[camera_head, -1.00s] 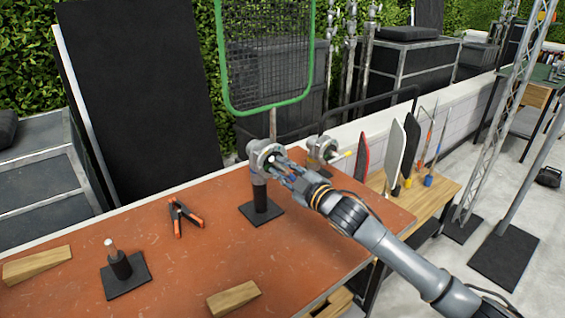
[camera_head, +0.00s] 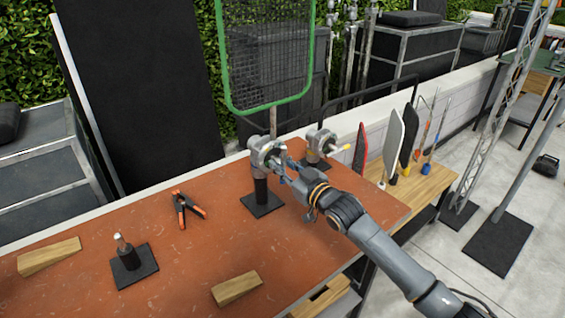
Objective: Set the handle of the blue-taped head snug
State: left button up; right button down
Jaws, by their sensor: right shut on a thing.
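A metal grip head (camera_head: 264,152) stands on a black post with a square black base plate (camera_head: 262,204) on the red-brown table. The stem of a green-framed mesh (camera_head: 270,98) rises behind this head. My right gripper (camera_head: 286,166) is at the right side of the head, shut on its handle, which is mostly hidden by the fingers. A second grip head (camera_head: 318,140) with a yellow-tipped handle stands just behind to the right, apart from my gripper. My left gripper is not in view.
An orange-and-black spring clamp (camera_head: 183,208), a short post on a black plate (camera_head: 133,264) and two wooden wedges (camera_head: 238,289) (camera_head: 50,255) lie on the table (camera_head: 190,250). Several paddles and tools (camera_head: 393,145) stand on a wooden bench at the right.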

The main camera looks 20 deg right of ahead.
dwell(0.5)
jog(key=c, duration=1.2)
grip_release()
jog(key=v, duration=1.2)
